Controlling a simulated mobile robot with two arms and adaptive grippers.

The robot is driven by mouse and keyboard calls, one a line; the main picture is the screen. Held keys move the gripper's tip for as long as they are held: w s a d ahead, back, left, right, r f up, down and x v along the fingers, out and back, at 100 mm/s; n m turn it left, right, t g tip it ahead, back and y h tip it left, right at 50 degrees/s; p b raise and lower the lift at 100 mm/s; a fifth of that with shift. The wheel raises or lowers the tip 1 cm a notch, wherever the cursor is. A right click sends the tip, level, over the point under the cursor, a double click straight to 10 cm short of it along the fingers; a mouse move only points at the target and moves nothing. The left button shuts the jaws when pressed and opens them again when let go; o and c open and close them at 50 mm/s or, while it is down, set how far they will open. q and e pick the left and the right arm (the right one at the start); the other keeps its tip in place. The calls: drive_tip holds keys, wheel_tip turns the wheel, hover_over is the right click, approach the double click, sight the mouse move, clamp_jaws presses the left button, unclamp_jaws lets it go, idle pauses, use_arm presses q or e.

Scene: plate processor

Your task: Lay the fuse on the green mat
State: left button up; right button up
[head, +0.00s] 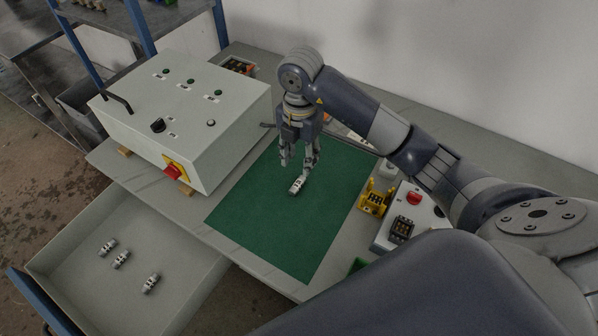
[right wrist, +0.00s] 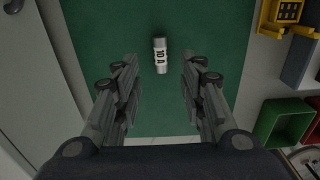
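A fuse (head: 297,186) lies on the green mat (head: 265,215). In the right wrist view the fuse (right wrist: 161,55) is a small light cylinder marked "10 A", lying on the mat (right wrist: 205,22) between and a little beyond the fingertips. My right gripper (head: 299,165) points down above the mat with its fingers apart and empty. In the right wrist view my right gripper (right wrist: 160,68) is open, with a gap on both sides of the fuse. My left gripper is not in view.
A grey control box (head: 185,110) stands left of the mat. An open drawer (head: 190,290) at lower left holds three more fuses. A yellow holder (head: 376,194) and a box with a red button (head: 412,215) stand right of the mat. The mat's front part is clear.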

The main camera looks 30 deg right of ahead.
drive_tip(key=shift+r, duration=1.8)
